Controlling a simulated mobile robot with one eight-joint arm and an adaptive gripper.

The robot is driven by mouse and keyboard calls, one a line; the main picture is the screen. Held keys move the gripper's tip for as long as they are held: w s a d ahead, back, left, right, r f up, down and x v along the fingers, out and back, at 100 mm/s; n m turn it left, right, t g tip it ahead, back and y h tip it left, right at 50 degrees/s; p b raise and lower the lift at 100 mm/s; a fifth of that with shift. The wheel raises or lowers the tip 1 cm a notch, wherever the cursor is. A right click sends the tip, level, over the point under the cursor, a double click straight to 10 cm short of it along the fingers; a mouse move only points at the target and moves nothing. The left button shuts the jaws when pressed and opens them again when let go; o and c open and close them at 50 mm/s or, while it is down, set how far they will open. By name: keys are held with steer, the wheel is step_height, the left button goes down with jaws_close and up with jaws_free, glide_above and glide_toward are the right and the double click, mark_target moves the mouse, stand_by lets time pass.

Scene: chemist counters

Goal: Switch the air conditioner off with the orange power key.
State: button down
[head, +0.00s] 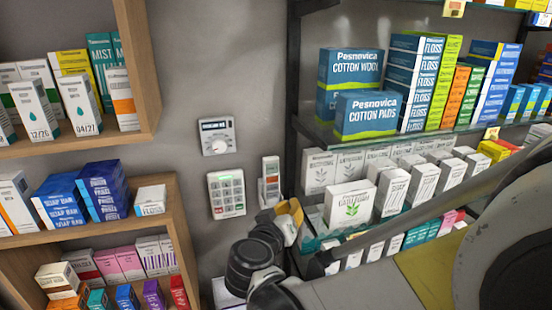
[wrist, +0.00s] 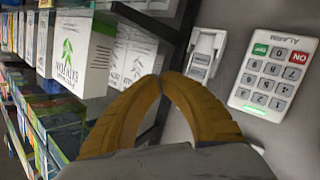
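A small white handset or wall unit (head: 270,168) is on the grey wall, right of the alarm keypad, with a small orange patch low on its front that may be the power key. It also shows in the wrist view (wrist: 206,46), where I cannot make out the orange key. My gripper (head: 292,207) is just below it in the head view. In the wrist view its two yellow fingers (wrist: 161,77) meet at the tips with nothing between them, left of and below the unit and apart from it in the picture. No air conditioner body is in view.
A white alarm keypad (head: 226,194) with a green-lit strip is left of the unit. A white control with a dial and display (head: 217,137) is above it. A glass shelf (head: 400,137) with boxes is close on the right, behind a dark post (head: 293,100). Wooden shelves (head: 140,60) stand left.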

mark_target(279, 185)
stand_by(0.3)
steer(key=w+a, duration=0.2)
steer(key=w, duration=0.6)
steer(key=shift+w+a, duration=0.15)
steer(key=shift+w, duration=0.05)
steer(key=shift+w, duration=0.1)
stand_by(1.3)
steer(key=shift+w+a, duration=0.15)
steer(key=shift+w, duration=0.2)
